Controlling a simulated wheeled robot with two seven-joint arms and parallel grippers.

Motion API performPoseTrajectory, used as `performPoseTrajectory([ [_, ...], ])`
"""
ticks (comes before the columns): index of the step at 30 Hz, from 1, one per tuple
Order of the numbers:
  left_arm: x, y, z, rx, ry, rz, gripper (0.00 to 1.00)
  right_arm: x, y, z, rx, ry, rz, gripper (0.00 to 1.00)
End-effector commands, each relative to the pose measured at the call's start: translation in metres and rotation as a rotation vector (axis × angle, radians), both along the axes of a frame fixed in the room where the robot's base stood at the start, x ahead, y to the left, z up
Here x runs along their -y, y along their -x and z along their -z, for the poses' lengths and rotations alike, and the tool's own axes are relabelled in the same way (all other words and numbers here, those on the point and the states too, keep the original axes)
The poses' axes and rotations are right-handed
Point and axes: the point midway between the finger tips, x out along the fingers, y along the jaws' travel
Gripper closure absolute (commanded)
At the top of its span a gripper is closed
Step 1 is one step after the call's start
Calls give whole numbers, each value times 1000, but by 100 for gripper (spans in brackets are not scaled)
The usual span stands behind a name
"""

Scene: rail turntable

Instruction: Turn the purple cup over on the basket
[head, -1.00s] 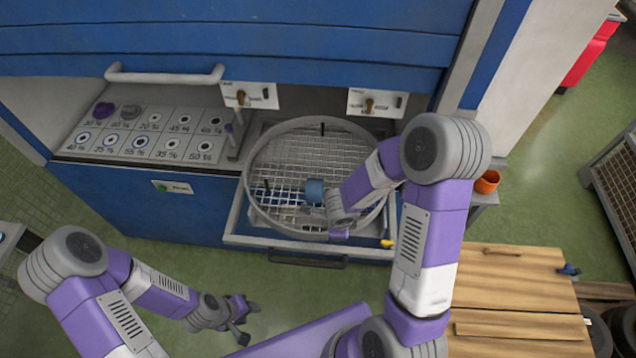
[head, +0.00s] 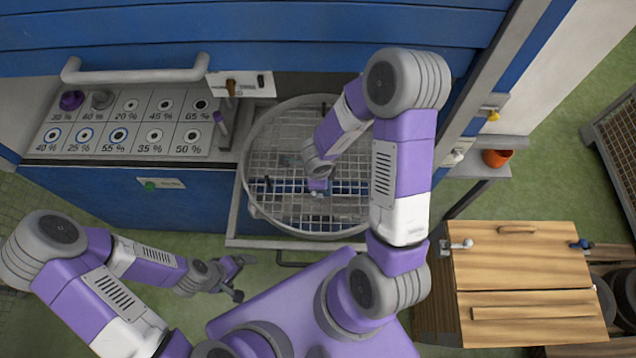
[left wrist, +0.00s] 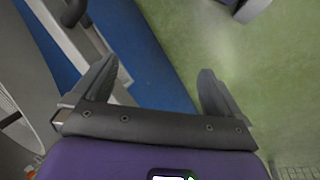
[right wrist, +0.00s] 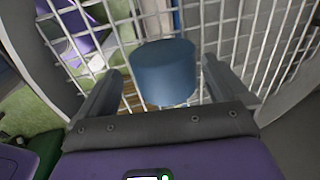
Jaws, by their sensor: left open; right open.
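No purple cup shows; the cup in the basket is blue. In the right wrist view this blue cup (right wrist: 166,75) sits against the wire mesh, between the fingers of my right gripper (right wrist: 160,75). The fingers are open, one on either side, with a gap beside the cup. I cannot tell which end of the cup is open. In the head view my right gripper (head: 318,188) is over the round wire basket (head: 258,205) and mostly hides the cup. My left gripper (head: 240,278) is open and empty, low in front of the blue cabinet; it also shows in the left wrist view (left wrist: 160,90).
A panel (head: 140,133) with percent marks, a purple knob (head: 71,99) and a grey knob stands left of the basket. An orange cup (head: 496,158) is on a shelf at right. A wooden cabinet (head: 520,270) stands front right. The basket has a raised rim.

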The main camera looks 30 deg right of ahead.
Motion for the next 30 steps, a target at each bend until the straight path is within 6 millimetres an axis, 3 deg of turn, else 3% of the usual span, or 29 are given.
performPoseTrajectory([
  [1,0,0,8,0,0,0,0,1,-2,13,-3,-2,0,0],
  [6,0,0,20,1,0,0,0,3,-7,35,-1,-1,-3,0],
  [16,0,-1,21,1,0,0,0,4,-8,38,1,-1,-3,0],
  [26,0,-1,21,1,0,0,0,4,-9,38,2,-1,-3,51],
  [30,0,-1,21,1,0,0,0,4,-9,38,2,-1,-3,52],
])
